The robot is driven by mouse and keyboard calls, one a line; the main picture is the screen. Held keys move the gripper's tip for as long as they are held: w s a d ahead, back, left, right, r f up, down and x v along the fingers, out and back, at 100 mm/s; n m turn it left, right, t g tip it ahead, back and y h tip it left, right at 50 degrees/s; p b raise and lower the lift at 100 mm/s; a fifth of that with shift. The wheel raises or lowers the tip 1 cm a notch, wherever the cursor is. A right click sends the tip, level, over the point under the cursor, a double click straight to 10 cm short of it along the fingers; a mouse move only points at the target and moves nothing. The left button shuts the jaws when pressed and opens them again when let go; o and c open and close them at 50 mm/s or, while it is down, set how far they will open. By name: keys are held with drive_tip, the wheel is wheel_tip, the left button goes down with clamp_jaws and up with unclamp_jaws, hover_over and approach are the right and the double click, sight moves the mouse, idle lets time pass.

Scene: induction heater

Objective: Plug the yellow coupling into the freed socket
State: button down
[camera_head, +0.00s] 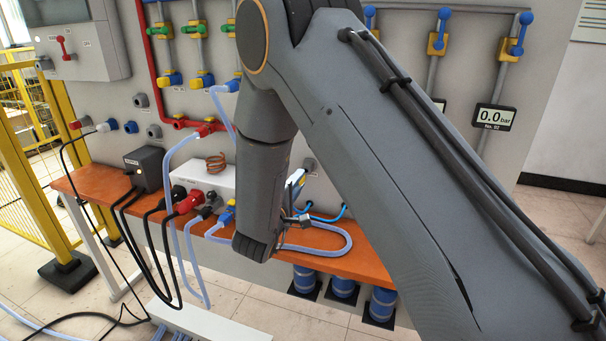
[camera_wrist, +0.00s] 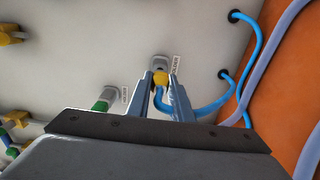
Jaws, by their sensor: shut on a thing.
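In the wrist view the yellow coupling (camera_wrist: 160,78) sits between the fingertips of my gripper (camera_wrist: 161,86), which is shut on it. A light-blue hose (camera_wrist: 205,109) curves away from the coupling to the right. A grey socket (camera_wrist: 158,61) on the white panel shows just beyond the coupling, in line with it. I cannot tell whether the coupling touches or enters that socket. To the left, a green coupling (camera_wrist: 100,106) is at a second grey socket (camera_wrist: 110,93).
An orange shelf (camera_head: 350,266) runs below the panel. It bears a black box (camera_head: 145,168) and a white box with a copper coil (camera_head: 215,163). Light-blue hoses hang near my wrist. A yellow fence (camera_head: 47,165) stands at the left. A pressure display (camera_head: 494,117) is on the right panel.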

drive_tip(key=shift+p+v, duration=0.65)
drive_tip(key=shift+v, duration=0.9)
